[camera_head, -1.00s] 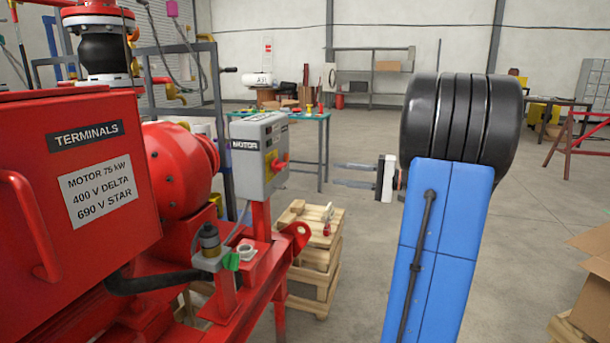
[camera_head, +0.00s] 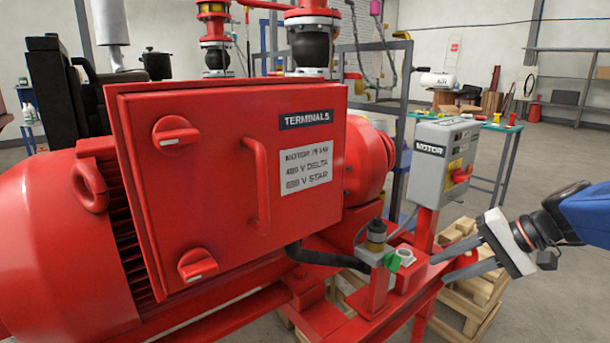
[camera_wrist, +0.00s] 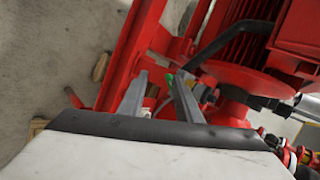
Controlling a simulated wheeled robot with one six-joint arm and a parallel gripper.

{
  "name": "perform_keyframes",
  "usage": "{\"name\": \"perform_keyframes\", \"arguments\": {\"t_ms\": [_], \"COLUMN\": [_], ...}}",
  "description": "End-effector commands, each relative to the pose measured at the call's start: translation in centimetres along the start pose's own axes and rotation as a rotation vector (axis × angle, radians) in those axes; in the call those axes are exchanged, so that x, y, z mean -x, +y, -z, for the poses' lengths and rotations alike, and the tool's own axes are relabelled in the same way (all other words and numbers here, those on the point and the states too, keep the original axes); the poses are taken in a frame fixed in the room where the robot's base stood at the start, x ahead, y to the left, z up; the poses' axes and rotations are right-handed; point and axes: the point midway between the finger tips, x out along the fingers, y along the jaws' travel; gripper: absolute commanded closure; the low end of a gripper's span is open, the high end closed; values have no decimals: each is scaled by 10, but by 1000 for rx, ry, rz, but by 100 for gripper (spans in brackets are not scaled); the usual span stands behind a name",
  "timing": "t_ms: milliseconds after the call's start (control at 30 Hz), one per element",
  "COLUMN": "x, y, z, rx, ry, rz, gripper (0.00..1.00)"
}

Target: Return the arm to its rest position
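My gripper (camera_head: 438,270) is at the right of the head view. It points left and slightly down, beside the red skid frame and below the grey MOTOR switch box (camera_head: 443,160). Its two grey fingers stand apart with nothing held between them. In the wrist view the fingers of my gripper (camera_wrist: 160,80) also show a clear gap, with the red skid frame beyond them. In the head view the blue link of my arm enters from the right edge. The rest of the arm is out of view.
The red terminal box (camera_head: 230,180) and motor (camera_head: 60,240) fill the left. A small cup-topped fitting (camera_head: 376,240) with a green part stands on the skid near my fingers. Stacked wooden pallets (camera_head: 470,300) lie behind my gripper. Open floor (camera_head: 560,160) lies at the right.

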Motion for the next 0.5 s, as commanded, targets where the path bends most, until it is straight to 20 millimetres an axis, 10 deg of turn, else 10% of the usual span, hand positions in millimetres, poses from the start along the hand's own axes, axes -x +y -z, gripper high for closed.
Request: {"name": "perform_keyframes", "arguments": {"t_ms": [500], "x": [-29], "y": [59], "z": [-121], "rx": [355], "ry": [46], "rz": [-499], "gripper": [69]}}
